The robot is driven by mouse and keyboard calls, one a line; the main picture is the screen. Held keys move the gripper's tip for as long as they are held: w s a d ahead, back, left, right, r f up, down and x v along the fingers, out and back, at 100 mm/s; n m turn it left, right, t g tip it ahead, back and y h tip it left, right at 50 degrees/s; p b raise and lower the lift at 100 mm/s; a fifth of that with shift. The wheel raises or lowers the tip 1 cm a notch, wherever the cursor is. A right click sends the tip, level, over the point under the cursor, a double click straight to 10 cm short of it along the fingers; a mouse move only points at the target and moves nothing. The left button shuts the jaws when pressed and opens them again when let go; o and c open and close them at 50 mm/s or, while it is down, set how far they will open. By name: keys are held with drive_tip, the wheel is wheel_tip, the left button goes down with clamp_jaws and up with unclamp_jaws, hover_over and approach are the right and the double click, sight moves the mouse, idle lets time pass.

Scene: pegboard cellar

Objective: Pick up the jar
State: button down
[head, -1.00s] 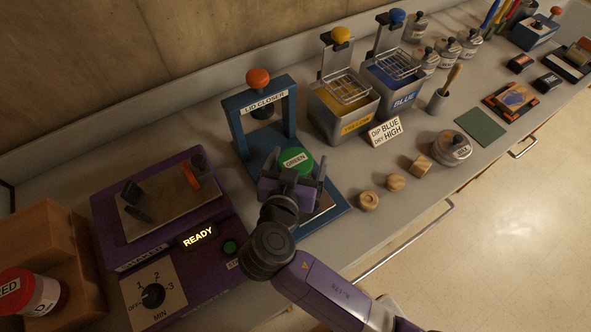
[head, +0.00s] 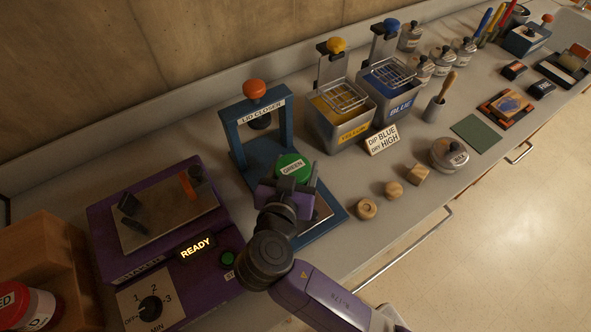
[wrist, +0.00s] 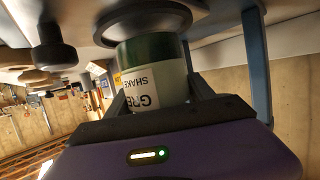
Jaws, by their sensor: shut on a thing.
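The jar with a green lid marked GREEN (head: 293,167) is at the blue lid closer (head: 262,150), on the front side of its frame. In the wrist view the jar (wrist: 158,88) shows a pale label reading GRE and SHAKE, upside down, and its dark green lid. My gripper (head: 287,190) is shut on the jar, with a finger on each side of it. The gripper body hides the lower part of the jar in the head view, so I cannot tell whether its base touches the lid closer's plate.
A purple shaker (head: 160,230) with a READY display stands at left, beside a wooden box and a red-lidded jar (head: 25,305). Yellow (head: 340,115) and blue (head: 392,95) dip tanks stand behind right. Small wooden pieces (head: 393,189) and a sign (head: 382,139) lie right.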

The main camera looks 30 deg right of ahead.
wheel_tip(320, 180, up, 19)
drive_tip(key=shift+b, duration=0.4)
